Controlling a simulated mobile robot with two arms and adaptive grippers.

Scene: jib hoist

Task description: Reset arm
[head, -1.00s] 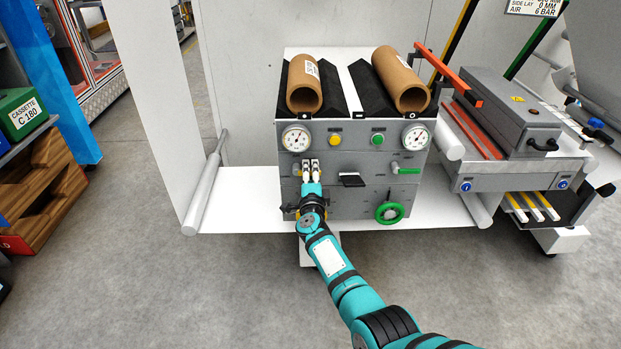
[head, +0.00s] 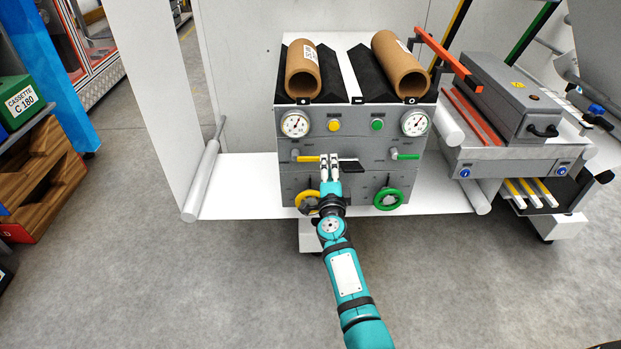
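My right gripper (head: 329,162) is in front of the grey control box (head: 365,184), pointing away from me. Its two pale fingertips lie side by side. They are close to the right end of the yellow lever (head: 307,158) and the left side of the black flap-like handle (head: 351,166). I cannot tell whether they touch either, or whether they are open or shut. No held object shows. The yellow hand wheel (head: 307,202) is partly hidden behind my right wrist. My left gripper is not in view.
A green lever (head: 405,156) and green wheel (head: 388,199) are on the box's right side. Two cardboard rolls (head: 302,72) lie on top. A grey machine (head: 510,105) with a red bar (head: 447,58) stands at right. The floor in front is clear.

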